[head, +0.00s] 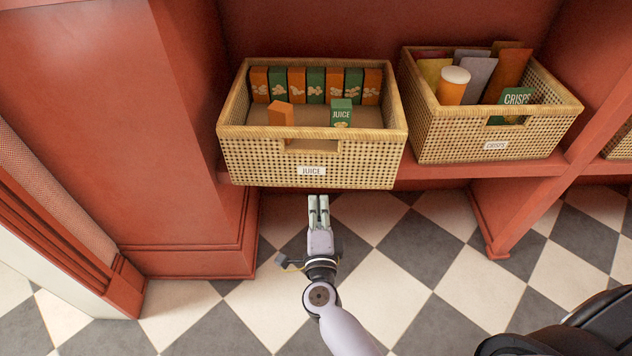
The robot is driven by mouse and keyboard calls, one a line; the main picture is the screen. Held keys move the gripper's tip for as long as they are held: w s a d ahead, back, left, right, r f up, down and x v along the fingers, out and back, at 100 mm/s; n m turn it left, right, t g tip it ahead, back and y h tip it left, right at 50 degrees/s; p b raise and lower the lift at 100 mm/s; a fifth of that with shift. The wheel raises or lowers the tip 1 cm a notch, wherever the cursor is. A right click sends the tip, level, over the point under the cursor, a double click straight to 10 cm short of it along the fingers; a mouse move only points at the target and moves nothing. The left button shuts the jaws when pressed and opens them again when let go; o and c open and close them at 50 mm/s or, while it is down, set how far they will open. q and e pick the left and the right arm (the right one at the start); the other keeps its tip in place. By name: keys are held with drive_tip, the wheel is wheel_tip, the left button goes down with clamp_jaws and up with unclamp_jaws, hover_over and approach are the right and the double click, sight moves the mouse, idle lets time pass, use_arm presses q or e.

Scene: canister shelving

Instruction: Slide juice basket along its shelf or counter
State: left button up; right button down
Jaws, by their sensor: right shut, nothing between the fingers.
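The juice basket (240,160) is a woven cane basket with a JUICE label on its front and a handle cut-out above the label. It holds a back row of orange and green juice cartons, with two more cartons nearer the front. It sits on a red shelf, its front at or past the shelf edge. My right gripper (318,200) is shut and empty, just below the front of the basket near the label. I cannot tell whether its fingertips touch the basket. My left gripper is not in view.
A similar crisps basket (440,140) stands to the right on the same shelf (530,168), with a narrow gap between the two. A red upright panel (190,120) stands close to the left. The checkered floor (400,260) in front is clear.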

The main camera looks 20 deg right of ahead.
sight(317, 172)
drive_tip(key=x, duration=0.6)
drive_tip(key=shift+w+f, duration=0.1)
drive_tip(key=shift+w, duration=0.1)
drive_tip(key=shift+w+d, duration=0.15)
drive_tip(key=shift+w, duration=0.5)
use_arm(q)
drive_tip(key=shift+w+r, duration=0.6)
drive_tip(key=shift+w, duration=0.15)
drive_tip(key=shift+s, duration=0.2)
use_arm(e)
drive_tip(key=shift+w, duration=0.1)
drive_tip(key=b+x, duration=0.1)
drive_tip(key=x, duration=0.3)
drive_tip(key=shift+w+d, duration=0.1)
drive_tip(key=shift+w, duration=0.1)
drive_tip(key=x, duration=0.2)
drive_tip(key=shift+w+d, duration=0.1)
drive_tip(key=shift+w, duration=0.45)
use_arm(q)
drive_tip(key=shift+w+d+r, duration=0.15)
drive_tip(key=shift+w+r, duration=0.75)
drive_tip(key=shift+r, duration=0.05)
use_arm(e)
drive_tip(key=shift+s, duration=0.1)
